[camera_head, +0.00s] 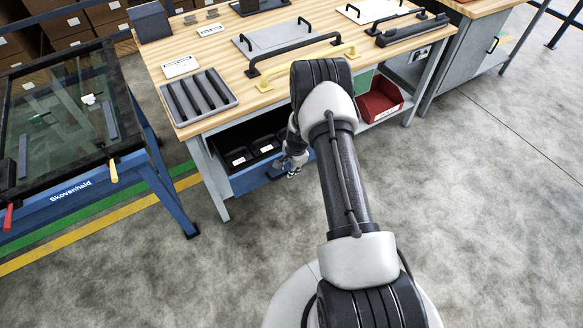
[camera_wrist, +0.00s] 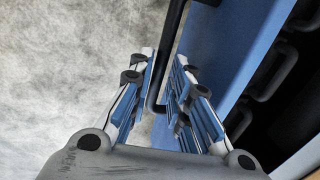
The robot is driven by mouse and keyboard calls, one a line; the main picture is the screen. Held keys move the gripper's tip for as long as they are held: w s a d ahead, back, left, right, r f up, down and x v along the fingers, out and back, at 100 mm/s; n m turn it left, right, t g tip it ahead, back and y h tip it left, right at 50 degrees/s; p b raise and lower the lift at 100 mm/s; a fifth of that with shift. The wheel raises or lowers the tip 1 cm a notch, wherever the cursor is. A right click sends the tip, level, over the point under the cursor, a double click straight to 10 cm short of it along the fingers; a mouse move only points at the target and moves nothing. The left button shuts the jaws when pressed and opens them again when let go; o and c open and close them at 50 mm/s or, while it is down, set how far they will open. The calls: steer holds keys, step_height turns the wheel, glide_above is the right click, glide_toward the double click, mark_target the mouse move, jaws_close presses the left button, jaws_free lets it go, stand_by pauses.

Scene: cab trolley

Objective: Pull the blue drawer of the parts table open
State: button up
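The blue drawer (camera_head: 246,181) hangs under the left part of the wooden parts table (camera_head: 222,122). Black bins with white labels show above its front; I cannot tell if it stands out from the frame. In the wrist view the blue drawer front (camera_wrist: 232,62) is on the right. Its black bar handle (camera_wrist: 167,55) runs down between the two fingers of my gripper (camera_wrist: 163,68). The fingers are apart, one on each side of the bar, and a gap shows beside it. In the head view my gripper (camera_head: 289,166) is at the drawer front, partly hidden by my arm.
A red bin (camera_head: 379,101) stands on the shelf right of the drawer. A glass-topped blue trolley (camera_head: 75,197) stands at the left, near the table. Trays and handles lie on the tabletop. The concrete floor (camera_head: 480,220) in front is clear.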

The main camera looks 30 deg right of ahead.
steer(key=shift+o, duration=1.1)
step_height(320, 180, up, 12)
steer(key=s, duration=0.2)
steer(key=shift+s, duration=0.2)
steer(key=shift+d+f, duration=0.1)
